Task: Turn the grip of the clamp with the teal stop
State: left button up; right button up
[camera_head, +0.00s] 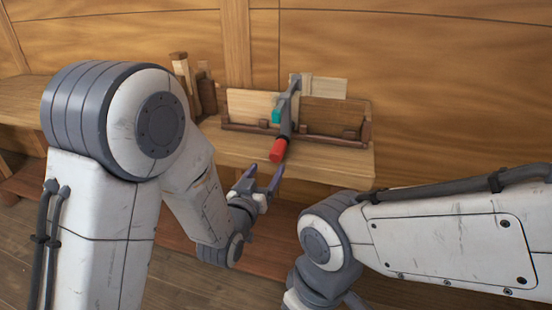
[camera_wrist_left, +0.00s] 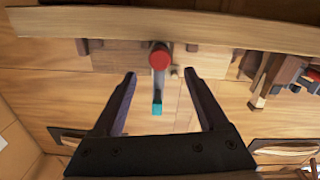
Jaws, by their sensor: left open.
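The clamp (camera_head: 286,117) has a dark grey bar, a teal stop (camera_head: 276,116) and a red grip (camera_head: 277,150). It stands at the wooden boards on the bench, its grip end pointing towards me. My left gripper (camera_head: 261,178) is open and empty, just below and in front of the red grip, apart from it. In the left wrist view the red grip (camera_wrist_left: 159,56) shows end-on between the open fingertips (camera_wrist_left: 160,74), with the teal stop (camera_wrist_left: 157,108) below it. My right arm shows at the right; its gripper is out of view.
The bench (camera_head: 335,164) carries a low brown rack (camera_head: 340,141) holding flat wooden boards (camera_head: 252,105). Several upright wooden blocks (camera_head: 181,71) stand left of it. The planked hull wall rises behind. Open space lies in front of the bench edge.

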aim_at(275, 158)
pick_arm(q)
jog(key=x, duration=0.9)
jog(key=shift+s, duration=0.1)
grip_shut()
